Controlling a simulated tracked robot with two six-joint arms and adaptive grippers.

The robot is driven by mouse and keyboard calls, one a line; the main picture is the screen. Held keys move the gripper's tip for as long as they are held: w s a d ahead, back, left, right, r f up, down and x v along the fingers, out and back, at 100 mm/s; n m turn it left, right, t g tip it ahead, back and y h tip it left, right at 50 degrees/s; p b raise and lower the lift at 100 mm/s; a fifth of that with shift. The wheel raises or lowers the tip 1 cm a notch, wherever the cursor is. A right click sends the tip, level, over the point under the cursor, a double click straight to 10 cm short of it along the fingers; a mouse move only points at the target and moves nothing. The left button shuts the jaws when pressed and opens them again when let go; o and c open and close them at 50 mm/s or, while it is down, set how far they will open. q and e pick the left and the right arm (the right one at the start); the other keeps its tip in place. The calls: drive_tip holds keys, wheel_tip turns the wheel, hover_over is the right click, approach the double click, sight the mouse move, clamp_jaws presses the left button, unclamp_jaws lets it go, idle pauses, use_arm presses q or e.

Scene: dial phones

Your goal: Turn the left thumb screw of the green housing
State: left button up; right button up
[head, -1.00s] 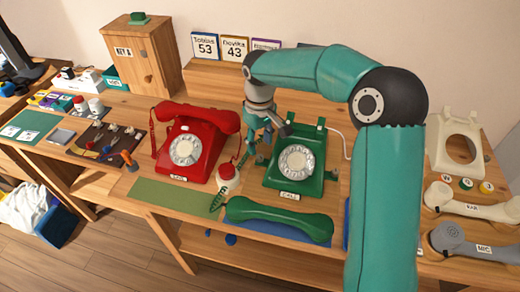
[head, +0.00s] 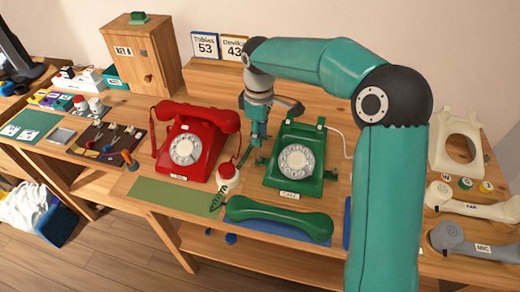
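The green housing (head: 314,170) is a green dial phone body with a pale dial, standing on the table right of the red phone. Its left thumb screw (head: 261,159) is a small dark green knob at the housing's left side. My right gripper (head: 272,128) points down above and just behind that knob, at the housing's upper left. Its fingers look spread apart, with nothing between them. Contact with the knob cannot be made out. My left gripper is out of view.
A red phone (head: 197,148) stands to the left, with a red and white button (head: 228,175) between the phones. A green handset (head: 278,216) lies in front of the housing. Cream phone parts (head: 457,140) are at the right. A wooden cabinet (head: 140,62) stands behind.

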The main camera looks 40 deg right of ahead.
wheel_tip(320, 180, up, 8)
drive_tip(key=n+p, duration=0.6)
drive_tip(key=p, duration=0.4)
approach(259, 156)
wheel_tip(259, 156, down, 9)
drive_tip(key=shift+d+f, duration=0.1)
drive_tip(key=shift+c, duration=0.2)
clamp_jaws()
